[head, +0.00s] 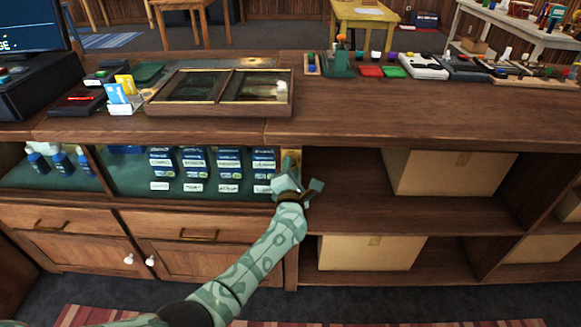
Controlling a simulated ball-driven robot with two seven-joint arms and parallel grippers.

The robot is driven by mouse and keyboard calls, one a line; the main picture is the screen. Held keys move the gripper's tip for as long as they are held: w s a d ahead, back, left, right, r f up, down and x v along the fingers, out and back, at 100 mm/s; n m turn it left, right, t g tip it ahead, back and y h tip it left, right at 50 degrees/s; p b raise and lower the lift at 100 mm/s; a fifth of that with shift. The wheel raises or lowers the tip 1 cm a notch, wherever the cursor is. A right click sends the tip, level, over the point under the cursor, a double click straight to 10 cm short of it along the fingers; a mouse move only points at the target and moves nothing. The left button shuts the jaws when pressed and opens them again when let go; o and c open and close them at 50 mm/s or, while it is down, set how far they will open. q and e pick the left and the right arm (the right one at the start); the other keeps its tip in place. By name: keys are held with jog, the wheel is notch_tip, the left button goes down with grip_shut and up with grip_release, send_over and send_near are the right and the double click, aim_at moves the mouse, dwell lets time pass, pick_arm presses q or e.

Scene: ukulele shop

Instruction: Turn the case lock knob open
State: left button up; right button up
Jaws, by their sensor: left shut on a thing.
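The display case (188,196), with a glass front, is built into the left part of the wooden counter. Blue items with white labels stand inside it. My right gripper is out of view.
Open shelves with cardboard boxes (445,172) lie right of my left gripper. Drawers (195,228) and cupboard doors are below the case. A framed glass-lidded box (222,92) and small goods stand on the counter top (390,112).

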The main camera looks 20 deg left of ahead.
pick_arm(q)
jog(key=shift+d+f+m+p, duration=0.1)
jog(key=shift+m+p, duration=0.4)
jog(key=shift+m, duration=1)
jog(key=shift+f+m+p, duration=0.1)
jog(key=shift+m+p, duration=0.35)
jog(key=shift+m, duration=1.05)
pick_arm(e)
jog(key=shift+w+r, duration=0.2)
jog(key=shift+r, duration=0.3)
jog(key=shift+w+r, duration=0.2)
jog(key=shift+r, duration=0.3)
pick_arm(q)
jog(key=o, duration=0.9)
jog(key=shift+o, duration=0.2)
